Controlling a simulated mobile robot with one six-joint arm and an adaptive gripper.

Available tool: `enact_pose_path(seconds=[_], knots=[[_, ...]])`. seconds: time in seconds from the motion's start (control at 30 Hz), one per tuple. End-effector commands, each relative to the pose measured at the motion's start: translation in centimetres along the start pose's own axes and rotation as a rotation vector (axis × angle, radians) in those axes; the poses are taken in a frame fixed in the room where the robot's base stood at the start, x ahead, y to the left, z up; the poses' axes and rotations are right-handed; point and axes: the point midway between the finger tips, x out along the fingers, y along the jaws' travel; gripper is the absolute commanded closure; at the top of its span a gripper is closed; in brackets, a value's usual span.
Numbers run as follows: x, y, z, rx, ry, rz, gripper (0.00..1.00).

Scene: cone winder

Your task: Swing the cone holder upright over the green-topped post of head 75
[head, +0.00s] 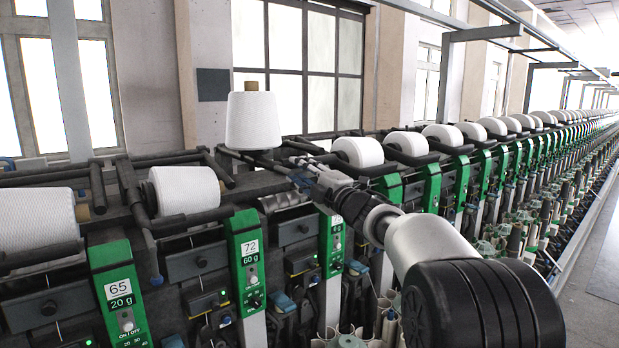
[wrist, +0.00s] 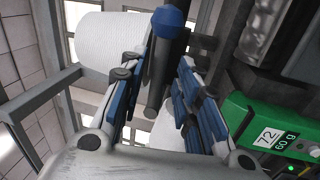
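A white cone (head: 252,121) stands upright, wide end down, on the dark cone holder (head: 238,157) above the winder's back rail. It is behind and left of the green-topped post of head 75 (head: 334,240), whose label is partly hidden by my arm. My gripper (head: 302,168) is at the right of the cone holder, below the cone. In the wrist view my gripper's fingers (wrist: 158,75) stand apart, one on each side of a dark bar (wrist: 160,68) with a blue knob (wrist: 172,18). The bar looks not clamped. The large white cone (wrist: 108,45) shows at upper left.
The green post of head 72 (head: 247,262) is at left, and the post of head 65 (head: 120,293) farther left. White cones lie on neighbouring heads, such as one on the left (head: 185,191) and one on the right (head: 358,152). The aisle floor (head: 590,250) at right is clear.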

Motion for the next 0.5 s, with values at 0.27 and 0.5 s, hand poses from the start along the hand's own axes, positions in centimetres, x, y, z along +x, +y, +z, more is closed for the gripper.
enact_pose_path(seconds=[0.27, 0.5], knots=[[-4.3, 0.2, 0.1, 0.000, -0.004, 0.000, 0.70], [-9.3, 0.1, 0.1, -0.001, -0.004, 0.000, 0.70]])
